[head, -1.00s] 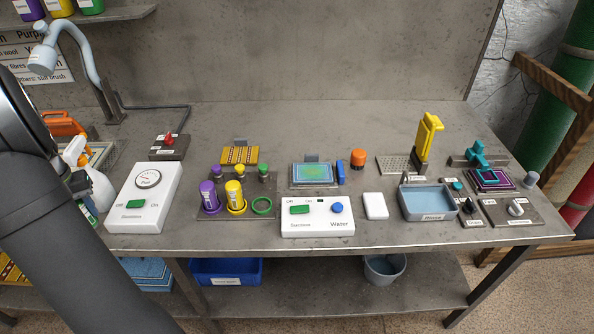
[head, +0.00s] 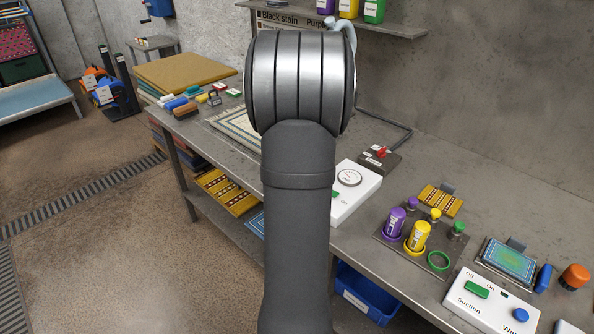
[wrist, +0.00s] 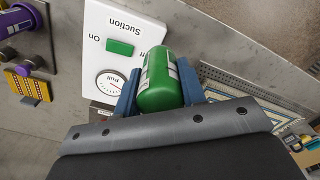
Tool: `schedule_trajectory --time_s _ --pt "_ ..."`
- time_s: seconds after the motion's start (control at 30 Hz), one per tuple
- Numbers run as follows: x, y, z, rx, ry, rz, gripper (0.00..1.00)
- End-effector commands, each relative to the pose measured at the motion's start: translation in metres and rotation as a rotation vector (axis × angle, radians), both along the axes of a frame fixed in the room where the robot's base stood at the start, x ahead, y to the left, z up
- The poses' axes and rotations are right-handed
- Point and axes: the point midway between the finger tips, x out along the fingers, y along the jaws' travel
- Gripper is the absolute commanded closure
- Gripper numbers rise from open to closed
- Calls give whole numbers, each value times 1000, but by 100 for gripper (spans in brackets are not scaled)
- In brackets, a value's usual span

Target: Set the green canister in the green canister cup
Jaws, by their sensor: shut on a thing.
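My gripper (wrist: 160,88) shows in the wrist view, its blue fingers shut on the sides of a green canister (wrist: 160,82) with a pale label. The canister is above the bench, near the white suction box (wrist: 112,45). In the head view my arm hides the gripper and the held canister. The green canister cup (head: 438,261) is an empty green ring on the dark plate, right of the yellow canister (head: 417,236). The purple canister (head: 394,222) stands left of the yellow one, each in its own cup. My gripper is apart from the green cup.
Small purple, yellow and green knobs (head: 459,228) stand behind the cups. A white switch box (head: 490,302) is right of the green cup. A gauge box (head: 352,190) is left of the cups. Bottles, one of them green (head: 374,11), stand on the upper shelf.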

Motion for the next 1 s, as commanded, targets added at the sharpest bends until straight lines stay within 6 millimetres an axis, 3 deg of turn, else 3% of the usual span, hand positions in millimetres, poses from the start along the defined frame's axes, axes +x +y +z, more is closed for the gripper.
schedule_trajectory --time_s 0.1,0.27,0.47,0.67,1.0 --pt "-7 -16 36 -1 -5 61 83" --pt "-19 -32 72 -1 -3 133 83" --pt "-30 -78 59 0 3 47 83" --pt "-53 -141 41 1 4 -84 83" --pt "-131 -262 4 1 4 -367 83"
